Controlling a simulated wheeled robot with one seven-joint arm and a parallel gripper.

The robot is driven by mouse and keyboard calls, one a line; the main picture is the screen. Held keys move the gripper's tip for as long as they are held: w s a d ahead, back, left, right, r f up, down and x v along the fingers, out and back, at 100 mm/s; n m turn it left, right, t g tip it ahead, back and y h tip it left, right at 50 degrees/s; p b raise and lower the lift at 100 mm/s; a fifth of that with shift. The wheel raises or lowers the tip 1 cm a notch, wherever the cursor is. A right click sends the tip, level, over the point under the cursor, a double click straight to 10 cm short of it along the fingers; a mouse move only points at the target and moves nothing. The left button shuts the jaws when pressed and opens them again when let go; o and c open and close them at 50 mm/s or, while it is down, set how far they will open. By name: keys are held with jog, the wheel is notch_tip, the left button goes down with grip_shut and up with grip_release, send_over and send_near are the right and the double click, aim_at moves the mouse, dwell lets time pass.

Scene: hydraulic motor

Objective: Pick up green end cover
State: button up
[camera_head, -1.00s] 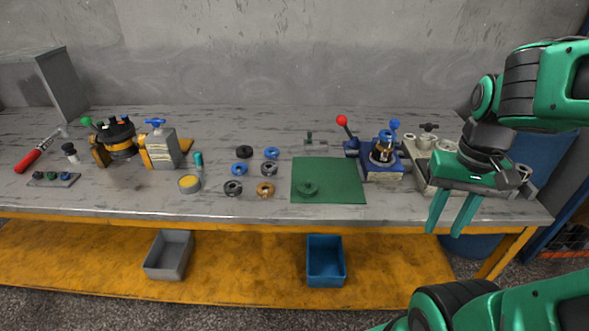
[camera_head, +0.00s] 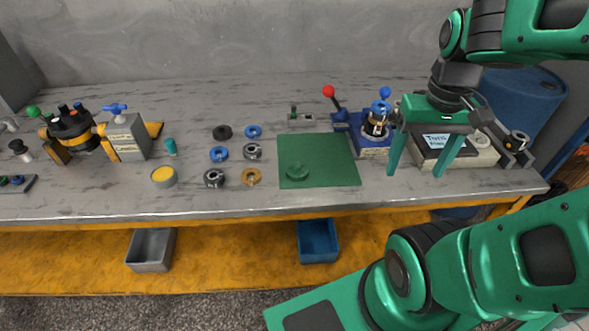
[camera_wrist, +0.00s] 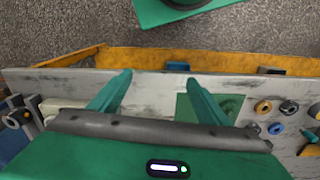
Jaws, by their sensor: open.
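My gripper (camera_head: 417,174) is open and empty. It is to the right of the mat, in front of the blue fixture and the tray, with fingers pointing down. It is well apart from the end cover.
A blue fixture with a red-knobbed lever (camera_head: 329,91) stands right of the mat. Several rings, such as an orange one (camera_head: 251,176), lie left of it. A yellow-topped cup (camera_head: 163,176) is further left. A grey bin (camera_head: 151,250) and a blue bin (camera_head: 318,241) sit below.

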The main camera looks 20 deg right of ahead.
jog(key=w+a+n, duration=0.2)
jog(key=w+n, duration=0.3)
jog(key=w, duration=0.2)
jog(key=n, duration=1.4)
send_over(297, 165)
jog(key=f, duration=0.8)
jog(key=shift+w+a+f, duration=0.1)
jog(key=shift+a, duration=0.1)
jog(key=shift+d+f, duration=0.15)
jog(key=shift+f, duration=1.35)
jog(key=shift+d+f, duration=0.15)
jog(key=shift+f, duration=1.35)
jog(key=c, duration=1.3)
